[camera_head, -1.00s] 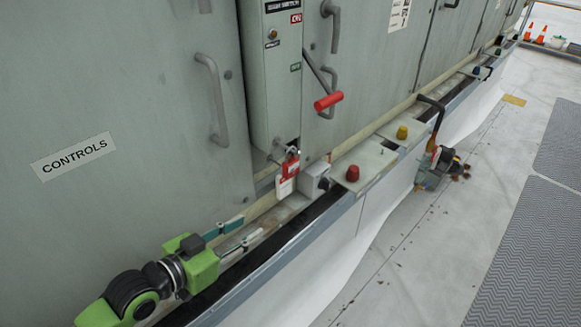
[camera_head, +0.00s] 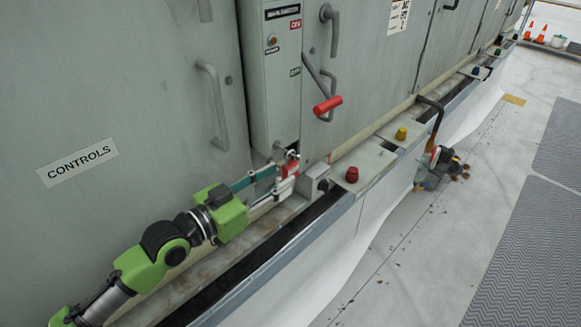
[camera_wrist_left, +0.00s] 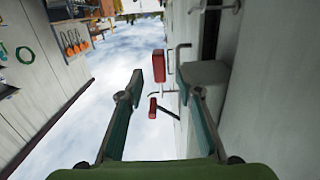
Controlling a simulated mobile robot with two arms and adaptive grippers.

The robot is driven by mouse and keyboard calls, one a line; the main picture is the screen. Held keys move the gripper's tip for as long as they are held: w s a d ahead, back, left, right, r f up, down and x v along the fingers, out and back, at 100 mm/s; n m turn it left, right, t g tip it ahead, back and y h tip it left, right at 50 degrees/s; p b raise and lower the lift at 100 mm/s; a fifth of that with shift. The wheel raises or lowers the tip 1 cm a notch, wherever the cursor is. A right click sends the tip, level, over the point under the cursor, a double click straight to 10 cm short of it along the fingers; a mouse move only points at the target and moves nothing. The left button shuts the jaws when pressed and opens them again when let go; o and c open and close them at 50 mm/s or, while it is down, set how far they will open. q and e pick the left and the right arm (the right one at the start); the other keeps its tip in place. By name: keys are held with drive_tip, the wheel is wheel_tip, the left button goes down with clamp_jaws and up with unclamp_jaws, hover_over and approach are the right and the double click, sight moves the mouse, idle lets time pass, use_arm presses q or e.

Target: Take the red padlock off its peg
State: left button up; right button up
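The red padlock (camera_head: 291,169) hangs at the foot of the narrow grey control box, on the hasp or peg (camera_head: 292,154) there. The tag under it is mostly hidden by my fingers. My left gripper (camera_head: 279,181) has its fingers spread, with the tips at the padlock in the head view. In the left wrist view, the fingers (camera_wrist_left: 160,88) are wide apart. A red block (camera_wrist_left: 158,66), which looks like the padlock, shows beyond the tips, between them in the picture. I see no grip on it. My right gripper is not in view.
A red-handled lever (camera_head: 328,104) sticks out above right of the padlock. A small grey block (camera_head: 315,181) stands close beside it. Red (camera_head: 352,174) and yellow (camera_head: 402,133) knobs sit along the ledge. Grey cabinet doors with handles (camera_head: 214,105) rise behind.

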sight(285, 165)
use_arm(q)
drive_tip(key=x, duration=0.1)
drive_tip(key=p+x, duration=0.1)
drive_tip(key=x, duration=0.2)
drive_tip(key=shift+w+d+r, duration=0.25)
drive_tip(key=shift+r, duration=0.1)
drive_tip(key=shift+w+d+f, duration=0.1)
drive_tip(key=shift+w+d, duration=0.05)
clamp_jaws()
drive_tip(key=shift+r, duration=0.8)
drive_tip(key=s+d+r+p, duration=0.1)
drive_tip(key=s+d, duration=1.1)
drive_tip(key=shift+s+d, duration=0.3)
drive_tip(key=shift+s, duration=0.1)
